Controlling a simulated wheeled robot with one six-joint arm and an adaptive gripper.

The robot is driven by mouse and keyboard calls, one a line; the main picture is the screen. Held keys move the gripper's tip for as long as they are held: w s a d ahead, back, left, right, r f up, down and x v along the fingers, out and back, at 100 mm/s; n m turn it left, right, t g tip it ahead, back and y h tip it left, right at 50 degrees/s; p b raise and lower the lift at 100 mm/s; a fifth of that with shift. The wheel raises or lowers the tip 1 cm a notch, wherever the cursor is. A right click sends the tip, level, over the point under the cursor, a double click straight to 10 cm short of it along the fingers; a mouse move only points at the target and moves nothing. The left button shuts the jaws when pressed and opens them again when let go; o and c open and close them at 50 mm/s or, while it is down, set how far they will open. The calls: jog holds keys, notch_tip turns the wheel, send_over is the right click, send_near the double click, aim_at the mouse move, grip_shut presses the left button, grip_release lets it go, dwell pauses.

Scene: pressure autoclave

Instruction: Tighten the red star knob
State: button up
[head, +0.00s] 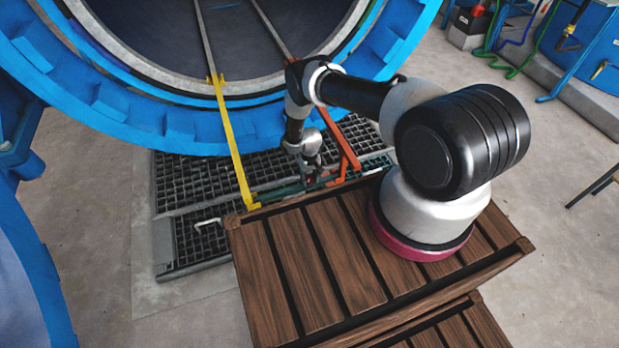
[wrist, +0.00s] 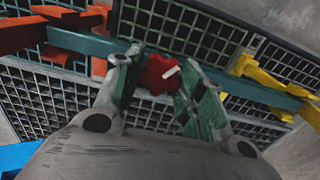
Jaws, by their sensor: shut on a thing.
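The red star knob (wrist: 158,74) shows in the wrist view between my two fingers, with a pale mark on its face. It sits at a teal bar (wrist: 215,77) that runs between an orange frame (wrist: 98,42) and a yellow bracket (wrist: 270,80). My gripper (wrist: 155,85) is shut on the knob, one finger on each side. In the head view my gripper (head: 312,172) is low over the teal bar, between the yellow and orange rails. The knob cannot be made out there.
The big blue autoclave ring (head: 110,95) stands open behind. A yellow rail (head: 232,140) and an orange rail (head: 347,150) slope down from it to either side of my gripper. A dark floor grating (head: 190,180) lies below. A wooden slatted platform (head: 320,255) is in front.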

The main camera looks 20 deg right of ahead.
aim_at(309, 179)
jog(key=m, duration=0.5)
jog(key=shift+m, duration=0.3)
jog(key=m, duration=0.4)
jog(key=shift+m, duration=0.7)
jog(key=o, duration=1)
notch_tip(309, 179, up, 12)
